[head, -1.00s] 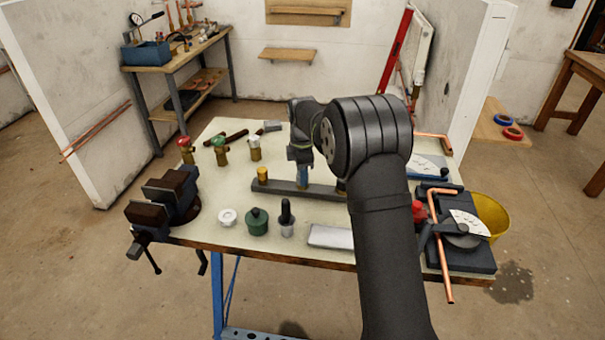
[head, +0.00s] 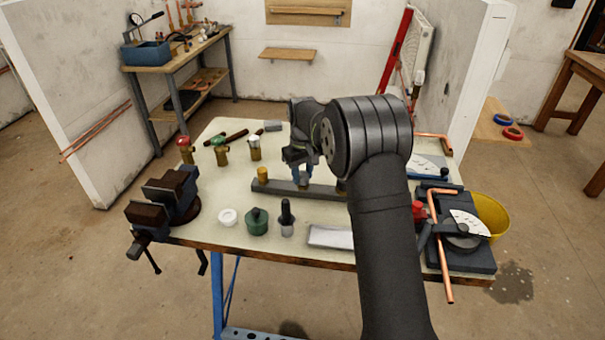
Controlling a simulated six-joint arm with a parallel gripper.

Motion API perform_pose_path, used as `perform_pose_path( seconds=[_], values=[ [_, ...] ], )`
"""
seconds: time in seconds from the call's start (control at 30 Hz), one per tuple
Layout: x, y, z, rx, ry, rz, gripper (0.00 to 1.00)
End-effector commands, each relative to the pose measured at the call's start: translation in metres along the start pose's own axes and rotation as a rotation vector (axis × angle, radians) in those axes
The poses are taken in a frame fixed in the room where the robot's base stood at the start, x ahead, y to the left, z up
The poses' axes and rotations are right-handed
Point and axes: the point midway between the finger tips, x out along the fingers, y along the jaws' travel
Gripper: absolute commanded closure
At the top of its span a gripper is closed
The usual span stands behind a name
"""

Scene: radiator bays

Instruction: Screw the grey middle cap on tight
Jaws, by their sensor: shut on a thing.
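A dark grey bar (head: 322,192) lies across the middle of the bench with brass stubs on it. The left stub (head: 262,174) is bare. The right stub (head: 341,186) is partly hidden behind my arm. My gripper (head: 302,174) points down over the middle of the bar. The cap looks upright and close against the bar. The stub under it is hidden, and I cannot tell how far down the cap sits.
A white ring (head: 228,217), a green cap (head: 257,222) and a dark-handled tool (head: 287,216) stand in front of the bar. A vise (head: 172,198) is at left, valves (head: 222,152) behind it. A pipe bender (head: 462,240) is at right.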

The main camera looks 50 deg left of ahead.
Motion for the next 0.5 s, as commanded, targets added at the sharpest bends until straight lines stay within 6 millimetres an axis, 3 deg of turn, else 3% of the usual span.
perform_pose_path(
  seconds=[0.5],
  values=[
    [0.0009, 0.0000, 0.0003, 0.569, -0.001, 0.000, 0.95]
  ],
)
